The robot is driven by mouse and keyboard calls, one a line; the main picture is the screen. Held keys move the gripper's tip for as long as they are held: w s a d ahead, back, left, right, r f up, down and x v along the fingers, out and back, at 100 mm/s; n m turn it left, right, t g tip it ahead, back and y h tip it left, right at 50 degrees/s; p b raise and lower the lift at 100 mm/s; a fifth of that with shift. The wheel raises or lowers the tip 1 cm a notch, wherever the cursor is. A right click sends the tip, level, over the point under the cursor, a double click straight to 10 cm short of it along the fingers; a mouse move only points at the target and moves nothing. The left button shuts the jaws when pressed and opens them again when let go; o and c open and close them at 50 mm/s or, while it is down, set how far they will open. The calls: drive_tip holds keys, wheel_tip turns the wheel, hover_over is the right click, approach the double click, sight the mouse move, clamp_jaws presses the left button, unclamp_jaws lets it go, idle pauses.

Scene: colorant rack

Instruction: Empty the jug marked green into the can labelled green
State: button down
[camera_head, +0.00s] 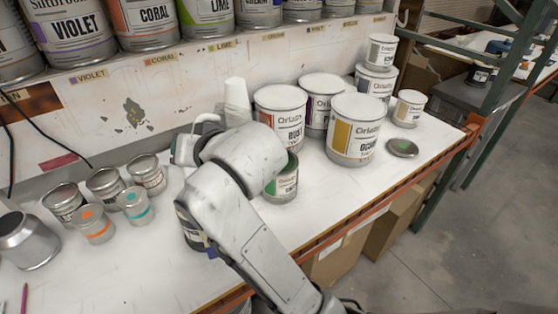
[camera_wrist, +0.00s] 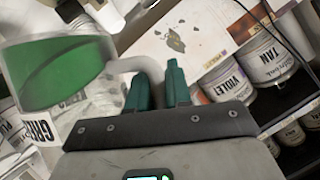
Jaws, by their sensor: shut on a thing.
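The jug (camera_wrist: 50,110) is clear, with green liquid inside and a label of which "GRE" can be read. It fills the left of the wrist view. My gripper (camera_wrist: 160,88) is shut on its pale handle, with the two dark green fingers close together. In the head view my arm hides most of the jug and gripper; I cannot tell the jug's exact tilt. A small can with a green label (camera_head: 284,185) stands on the bench just right of my arm, partly hidden by it. Its rim shows green.
Large cans, RUST (camera_head: 281,115) and OCHRE (camera_head: 353,130), stand behind and right of the green can. A lid with a green mark (camera_head: 402,148) lies at right. White cups (camera_head: 237,95) stand at the back. Small tins (camera_head: 92,224) are at left. A dark can (camera_head: 190,228) sits beside my arm.

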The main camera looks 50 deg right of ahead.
drive_tip(key=shift+d+f+m+b, duration=0.15)
drive_tip(key=shift+d+m+b, duration=0.2)
drive_tip(key=shift+d, duration=0.25)
drive_tip(key=shift+s+d+r+m+y, duration=0.1)
drive_tip(key=shift+d+r+m+y, duration=0.5)
drive_tip(key=shift+r+m+y, duration=0.15)
drive_tip(key=shift+r, duration=0.25)
drive_tip(key=shift+d+r+m+y+p, duration=0.15)
drive_tip(key=shift+d+r+m+y, duration=0.1)
drive_tip(key=shift+r, duration=0.25)
drive_tip(key=shift+d+r+m+y+p, duration=0.1)
drive_tip(key=shift+d+r+m+p, duration=0.1)
drive_tip(key=shift+r, duration=0.25)
drive_tip(key=shift+s+d+r+m+t+y+b, duration=0.1)
drive_tip(key=shift+d+r+m+t+y+b, duration=0.15)
drive_tip(key=shift+d+r+m+y+b, duration=0.25)
drive_tip(key=shift+s+d+r+m+t+y+b, duration=0.1)
drive_tip(key=shift+d+r+m+t+y+b, duration=0.2)
drive_tip(key=shift+d+m, duration=0.35)
idle(4.3)
